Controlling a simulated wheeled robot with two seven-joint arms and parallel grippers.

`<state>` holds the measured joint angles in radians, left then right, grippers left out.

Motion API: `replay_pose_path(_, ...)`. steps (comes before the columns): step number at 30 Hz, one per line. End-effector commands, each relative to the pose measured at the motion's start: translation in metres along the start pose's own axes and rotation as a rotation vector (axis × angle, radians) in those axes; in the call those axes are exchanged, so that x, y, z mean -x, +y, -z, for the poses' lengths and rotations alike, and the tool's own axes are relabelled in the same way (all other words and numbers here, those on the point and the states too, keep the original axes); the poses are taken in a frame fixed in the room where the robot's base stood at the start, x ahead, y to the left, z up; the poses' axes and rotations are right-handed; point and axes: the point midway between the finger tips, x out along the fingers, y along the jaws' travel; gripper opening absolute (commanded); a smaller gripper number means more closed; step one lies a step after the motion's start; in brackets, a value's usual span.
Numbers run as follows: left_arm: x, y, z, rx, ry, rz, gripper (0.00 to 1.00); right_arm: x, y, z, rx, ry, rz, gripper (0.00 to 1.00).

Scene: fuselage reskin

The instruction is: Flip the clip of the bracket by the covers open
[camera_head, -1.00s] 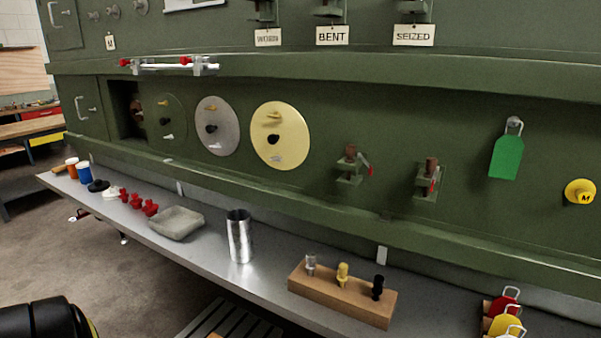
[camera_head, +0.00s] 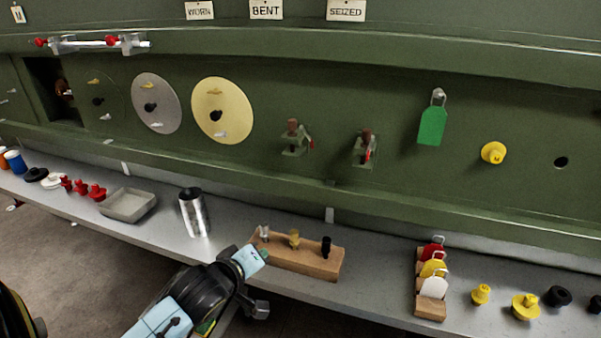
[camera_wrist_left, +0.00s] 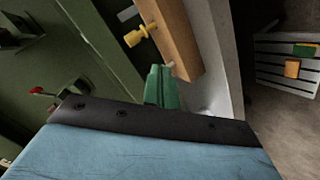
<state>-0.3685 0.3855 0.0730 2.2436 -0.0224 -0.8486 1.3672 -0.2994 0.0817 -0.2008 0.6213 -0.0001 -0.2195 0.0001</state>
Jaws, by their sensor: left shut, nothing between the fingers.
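The bracket by the covers (camera_head: 295,140) is on the green fuselage wall, right of the cream cover (camera_head: 222,111) and the grey cover (camera_head: 156,104). It holds a brown plug, and a small red-tipped clip shows at its right side. The clip's exact position is too small to tell. My left gripper (camera_head: 258,257) is low in front, by the left end of the wooden block, well below the bracket. Its green fingertips are shut and empty in the left wrist view (camera_wrist_left: 163,88). My right gripper is not in view.
A second bracket (camera_head: 365,150) is to the right, then a green tag (camera_head: 433,125) and a yellow plug (camera_head: 493,152). On the shelf are a metal cup (camera_head: 194,213), a grey tray (camera_head: 128,204), the wooden block (camera_head: 300,262) with several plugs, and a tag rack (camera_head: 430,305).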

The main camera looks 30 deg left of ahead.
Motion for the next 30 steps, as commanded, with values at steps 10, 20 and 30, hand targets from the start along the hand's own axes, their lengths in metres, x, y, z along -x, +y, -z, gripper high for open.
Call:
replay_pose_path(10, 0.06, 0.124, 0.104, 0.547, 0.093, -0.437, 0.0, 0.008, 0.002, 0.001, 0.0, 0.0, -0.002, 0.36)
replay_pose_path(20, 0.058, 0.148, 0.119, 0.632, 0.075, -0.508, 0.0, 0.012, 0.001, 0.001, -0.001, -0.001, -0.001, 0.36)
replay_pose_path(30, 0.004, 0.175, 0.133, 0.629, 0.077, -0.507, 0.0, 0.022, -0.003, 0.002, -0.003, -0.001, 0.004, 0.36)
